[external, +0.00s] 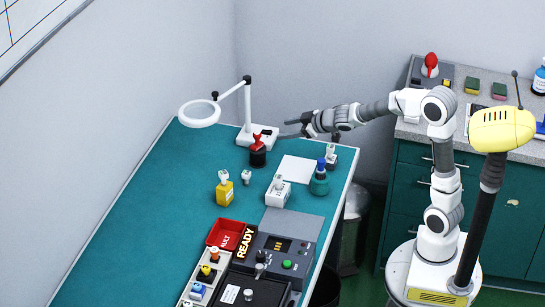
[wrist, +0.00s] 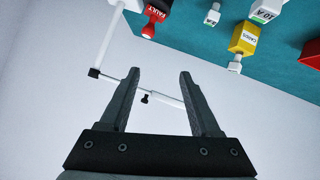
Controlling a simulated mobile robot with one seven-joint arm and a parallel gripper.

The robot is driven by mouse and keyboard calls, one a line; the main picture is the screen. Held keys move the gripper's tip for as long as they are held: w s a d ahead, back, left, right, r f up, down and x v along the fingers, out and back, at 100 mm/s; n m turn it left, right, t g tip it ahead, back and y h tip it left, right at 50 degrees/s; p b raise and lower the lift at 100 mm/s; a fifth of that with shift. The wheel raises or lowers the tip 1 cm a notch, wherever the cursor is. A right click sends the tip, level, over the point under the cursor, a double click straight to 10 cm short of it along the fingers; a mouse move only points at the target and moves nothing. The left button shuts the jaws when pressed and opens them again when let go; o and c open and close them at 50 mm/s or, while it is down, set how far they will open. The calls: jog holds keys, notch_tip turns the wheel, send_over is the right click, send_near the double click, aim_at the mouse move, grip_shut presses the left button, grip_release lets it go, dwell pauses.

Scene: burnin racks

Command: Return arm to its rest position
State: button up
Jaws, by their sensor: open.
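My gripper (external: 292,129) is open and empty, held in the air above the back right of the green bench (external: 148,207). My arm reaches left from its base at the right. In the wrist view my gripper (wrist: 158,88) shows two spread fingers with nothing between them except the lamp arm and wall in the background. The upside-down wrist view shows a red-topped piece marked FAULTY (wrist: 154,14) and a yellow CARDS block (wrist: 243,40) on the bench, clear of the fingers.
A white magnifier lamp (external: 199,113) stands at the bench's back, near my gripper. A red tray (external: 228,234), a grey READY console (external: 284,256) and a teal bottle (external: 319,180) occupy the bench. A green cabinet (external: 407,190) stands at the right. The bench's left side is clear.

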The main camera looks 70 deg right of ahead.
jog(key=s+a+r+g+y+p, duration=0.1)
jog(key=s+a+r+g+p, duration=0.1)
jog(key=s+a, duration=0.4)
jog(key=s+a+r+g+y+p, duration=0.1)
jog(key=s+a, duration=0.5)
jog(key=s, duration=0.8)
jog(key=s+a+r+g+y+p, duration=0.1)
jog(key=s+a+r+g+p, duration=0.2)
jog(key=s, duration=0.8)
jog(key=shift+a+r+m+p, duration=0.4)
jog(key=shift+a+r+p, duration=0.85)
jog(key=shift+a, duration=0.65)
jog(key=shift+s, duration=0.1)
